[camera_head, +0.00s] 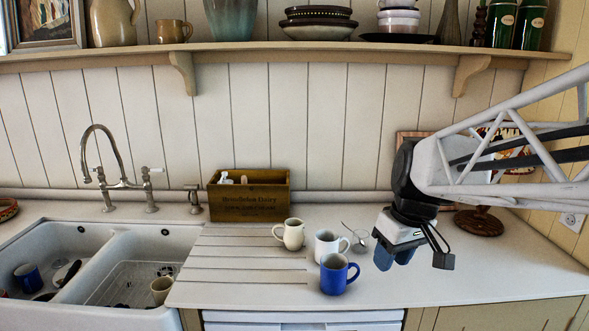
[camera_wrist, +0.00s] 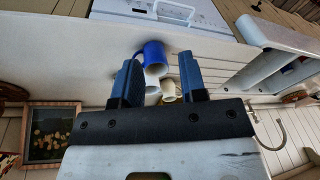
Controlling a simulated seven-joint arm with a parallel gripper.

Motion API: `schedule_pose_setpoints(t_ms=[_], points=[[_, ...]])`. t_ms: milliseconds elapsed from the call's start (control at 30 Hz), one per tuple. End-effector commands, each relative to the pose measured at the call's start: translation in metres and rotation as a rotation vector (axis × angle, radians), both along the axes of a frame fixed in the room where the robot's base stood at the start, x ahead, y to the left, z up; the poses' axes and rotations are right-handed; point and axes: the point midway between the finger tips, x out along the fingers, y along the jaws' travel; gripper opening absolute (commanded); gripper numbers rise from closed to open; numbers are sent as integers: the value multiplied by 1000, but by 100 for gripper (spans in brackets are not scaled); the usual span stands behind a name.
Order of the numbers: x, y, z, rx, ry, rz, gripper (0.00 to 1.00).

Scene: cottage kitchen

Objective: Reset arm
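My gripper (camera_head: 395,257) hangs above the counter at the right, its blue fingers pointing down. In the wrist view my gripper (camera_wrist: 160,66) has its two fingers well apart, with nothing held between them. A blue mug (camera_head: 334,277), a white mug (camera_head: 325,246) and a cream mug (camera_head: 291,235) stand on the counter to the left of the gripper, apart from it. In the wrist view the blue mug (camera_wrist: 154,55), the white mug (camera_wrist: 152,90) and the cream mug (camera_wrist: 170,93) appear beyond and between the fingers.
A small glass (camera_head: 360,240) with a spoon stands behind the mugs. A wooden box (camera_head: 249,196) is at the wall. The double sink (camera_head: 121,240) at left holds dishes, including a blue mug (camera_head: 28,277). A loaded shelf (camera_head: 330,50) runs overhead. The right front counter is clear.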

Motion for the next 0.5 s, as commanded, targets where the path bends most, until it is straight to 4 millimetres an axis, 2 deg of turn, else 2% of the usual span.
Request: schedule_pose_setpoints(t_ms=[33, 200, 500], points=[[-15, 1, -2, -10, -5, -32, 39], [-60, 2, -12, -43, -21, -163, 39], [-129, 1, -36, -78, -68, -377, 39]])
